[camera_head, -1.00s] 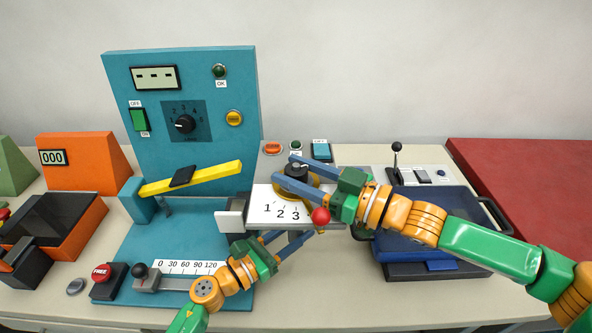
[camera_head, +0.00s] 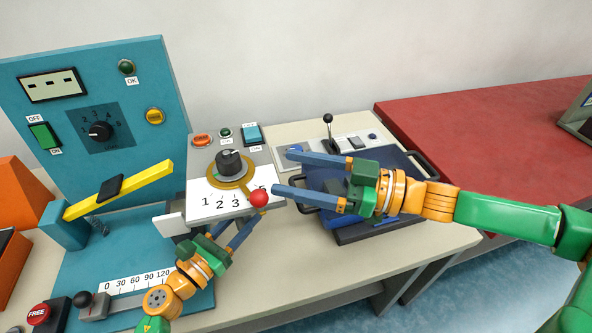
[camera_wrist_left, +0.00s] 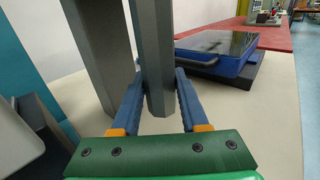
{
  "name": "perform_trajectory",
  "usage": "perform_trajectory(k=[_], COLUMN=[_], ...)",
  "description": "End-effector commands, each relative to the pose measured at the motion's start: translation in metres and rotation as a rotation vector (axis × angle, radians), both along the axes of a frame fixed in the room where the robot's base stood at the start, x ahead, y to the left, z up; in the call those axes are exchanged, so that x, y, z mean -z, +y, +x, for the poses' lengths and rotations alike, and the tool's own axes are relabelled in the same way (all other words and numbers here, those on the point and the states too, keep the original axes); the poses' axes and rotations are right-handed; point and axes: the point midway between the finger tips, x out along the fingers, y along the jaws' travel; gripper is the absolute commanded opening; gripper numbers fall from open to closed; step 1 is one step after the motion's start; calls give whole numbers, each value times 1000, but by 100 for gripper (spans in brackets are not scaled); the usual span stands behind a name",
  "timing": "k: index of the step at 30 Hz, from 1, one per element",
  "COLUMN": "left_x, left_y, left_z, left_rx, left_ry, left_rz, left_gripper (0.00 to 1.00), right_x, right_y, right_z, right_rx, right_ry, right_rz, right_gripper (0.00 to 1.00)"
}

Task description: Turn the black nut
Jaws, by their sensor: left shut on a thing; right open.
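The black nut (camera_head: 230,161) sits upright on a brass-coloured ring (camera_head: 231,177) above a white numbered plate (camera_head: 213,203). A lever with a red ball (camera_head: 259,198) sticks out from the ring past the number 3, covering part of the scale. My right gripper (camera_head: 284,172) is open and empty, to the right of the nut and apart from it. My left gripper (camera_head: 238,228) is below the plate's front edge. In the left wrist view its fingers (camera_wrist_left: 158,92) are shut on a grey post (camera_wrist_left: 154,60).
A blue case (camera_head: 345,190) lies behind and below my right gripper. A teal panel with a yellow bar (camera_head: 130,186) stands at left. A black-knobbed slider (camera_head: 85,299) is at front left. A red table (camera_head: 470,130) is at right. Bare tabletop shows at front right.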

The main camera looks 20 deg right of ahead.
Motion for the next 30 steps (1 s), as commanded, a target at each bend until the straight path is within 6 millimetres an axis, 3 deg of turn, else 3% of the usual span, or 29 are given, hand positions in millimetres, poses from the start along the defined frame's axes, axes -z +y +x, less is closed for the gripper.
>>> perform_trajectory(k=[8, 10, 11, 16, 19, 21, 23, 27, 30], left_x=[-1, -1, -1, -1, -1, -1, -1, -1, -1], left_y=[0, 0, 0, 0, 0, 0, 0, 0, 0], left_z=[0, 0, 0, 0, 0, 0, 0, 0, 0], left_rx=[0, 1, 1, 1, 1, 0, 0, 0, 0], left_ry=[-1, -1, -1, -1, -1, -1, 0, 0, 0], left_rz=[-1, -1, -1, -1, -1, -1, -1, -1, -1], left_gripper=[0, 0, 0, 0, 0, 0, 0, 0, 0], right_x=[0, -3, -6, -38, -41, -35, -29, -36, -46], right_y=[-1, -4, -8, -58, -80, -77, -63, -24, -12], right_z=[0, 11, 22, 128, 162, 162, 148, 96, 66], right_rx=[1, 36, 73, 454, 561, 493, 354, -62, -275], right_ry=[-1, -18, -34, -84, 55, 186, 276, 321, 273], right_rz=[0, -17, -32, -213, -327, -385, -412, -397, -359], right_gripper=[79, 79, 79, 79, 79, 79, 79, 79, 79])
